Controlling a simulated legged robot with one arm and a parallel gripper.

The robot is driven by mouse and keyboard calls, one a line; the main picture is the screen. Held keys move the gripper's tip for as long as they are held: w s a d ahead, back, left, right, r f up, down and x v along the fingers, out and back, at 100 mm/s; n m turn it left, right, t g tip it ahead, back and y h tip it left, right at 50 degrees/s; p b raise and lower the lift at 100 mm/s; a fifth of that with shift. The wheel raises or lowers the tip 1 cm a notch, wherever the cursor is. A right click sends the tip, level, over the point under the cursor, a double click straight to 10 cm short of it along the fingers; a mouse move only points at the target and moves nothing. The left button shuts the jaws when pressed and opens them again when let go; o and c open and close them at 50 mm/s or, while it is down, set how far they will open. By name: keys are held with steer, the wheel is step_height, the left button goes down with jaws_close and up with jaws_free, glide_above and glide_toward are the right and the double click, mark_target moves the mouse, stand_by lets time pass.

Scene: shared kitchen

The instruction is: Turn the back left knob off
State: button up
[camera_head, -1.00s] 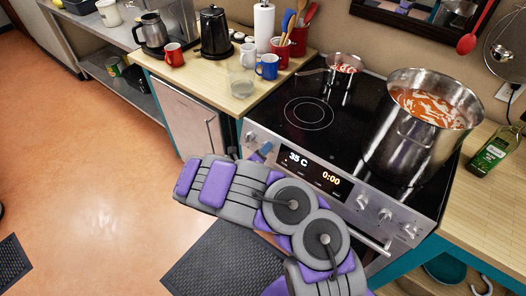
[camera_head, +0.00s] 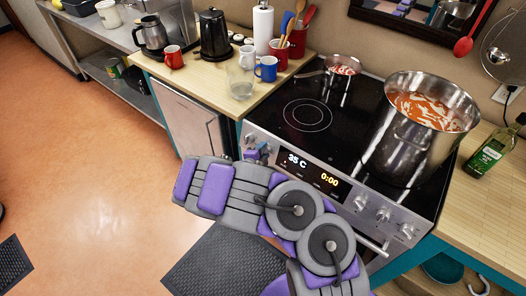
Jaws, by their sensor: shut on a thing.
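The stove's front panel (camera_head: 315,174) has a lit display reading 35 C and 0:00. The left knobs (camera_head: 251,139) are small and mostly covered by my gripper. My gripper (camera_head: 259,151) is at the left end of the panel, closed on one of these knobs; which one is hard to tell. My purple and grey arm hides the gripper's lower part. On the cooktop, a small pan (camera_head: 343,74) with red and white food stands at the back left. The front left burner ring (camera_head: 307,115) is bare.
A large steel pot (camera_head: 399,150) of orange-red soup stands on the cooktop's right side. Right-hand knobs (camera_head: 383,214) sit above the oven handle (camera_head: 372,244). Mugs, a glass and a utensil holder stand on the left counter (camera_head: 213,75). A dark mat (camera_head: 222,262) lies on the floor.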

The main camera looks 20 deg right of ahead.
steer(key=shift+a+n, duration=0.15)
steer(key=shift+n, duration=0.75)
steer(key=o, duration=0.9)
steer(key=shift+w+f, duration=0.15)
steer(key=shift+c, duration=0.2)
steer(key=shift+o, duration=0.9)
steer(key=shift+p, duration=0.3)
steer(key=p+v, duration=0.4)
steer(key=v, duration=1.3)
steer(key=shift+a+r, duration=0.15)
steer(key=shift+r, duration=0.3)
